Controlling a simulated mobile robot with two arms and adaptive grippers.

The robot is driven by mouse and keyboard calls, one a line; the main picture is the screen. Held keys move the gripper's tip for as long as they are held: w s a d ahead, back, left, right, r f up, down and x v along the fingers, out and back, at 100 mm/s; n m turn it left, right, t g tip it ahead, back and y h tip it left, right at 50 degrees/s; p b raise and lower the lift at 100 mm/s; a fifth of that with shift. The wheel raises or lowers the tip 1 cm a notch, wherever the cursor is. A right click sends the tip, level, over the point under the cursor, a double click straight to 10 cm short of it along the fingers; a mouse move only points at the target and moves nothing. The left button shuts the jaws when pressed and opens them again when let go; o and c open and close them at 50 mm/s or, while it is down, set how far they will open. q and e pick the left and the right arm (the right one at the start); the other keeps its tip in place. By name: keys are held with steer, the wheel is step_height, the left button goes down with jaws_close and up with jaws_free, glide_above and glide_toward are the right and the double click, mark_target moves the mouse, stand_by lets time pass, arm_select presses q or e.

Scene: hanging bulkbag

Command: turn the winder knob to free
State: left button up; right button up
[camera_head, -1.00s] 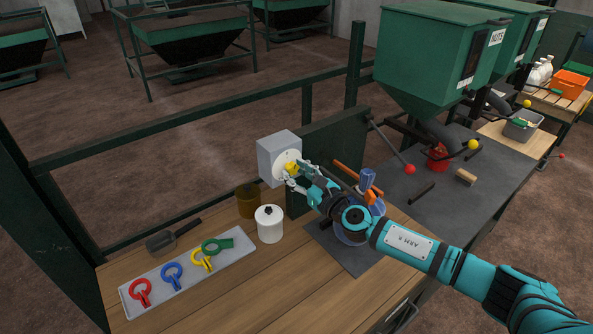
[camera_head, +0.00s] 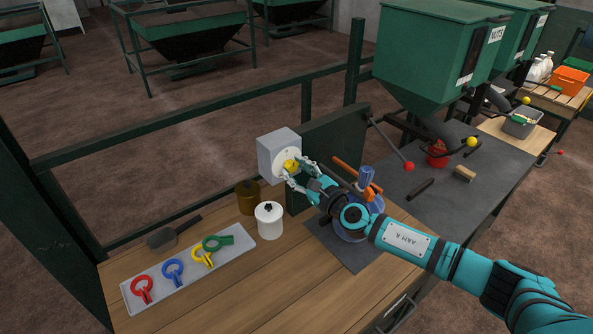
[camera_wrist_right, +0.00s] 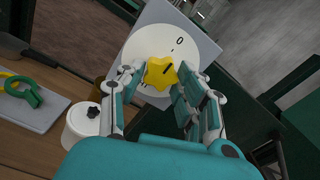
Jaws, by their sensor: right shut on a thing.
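The winder knob (camera_head: 291,166) is a yellow star-shaped knob on a white round dial on the front of a grey box (camera_head: 270,157). In the right wrist view the knob (camera_wrist_right: 160,73) has a dark line on it, and the dial (camera_wrist_right: 140,48) shows a "0" and a short mark above the knob's upper right. My right gripper (camera_head: 297,174) is shut on the knob, with fingers on both sides of it; it also shows in the right wrist view (camera_wrist_right: 158,84). The fingers partly hide the dial's lower part. My left gripper is not in view.
A white lidded pot (camera_head: 269,222) and a brown pot (camera_head: 247,198) stand below the box. A grey tray (camera_head: 190,287) with coloured ring tools lies at the left, beside a scoop (camera_head: 165,237).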

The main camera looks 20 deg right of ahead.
steer(key=o, duration=1.1)
steer(key=shift+o, duration=0.2)
steer(key=shift+s+d, duration=0.1)
steer(key=v, duration=1.1)
steer(key=shift+s, duration=0.4)
steer(key=shift+d, duration=0.1)
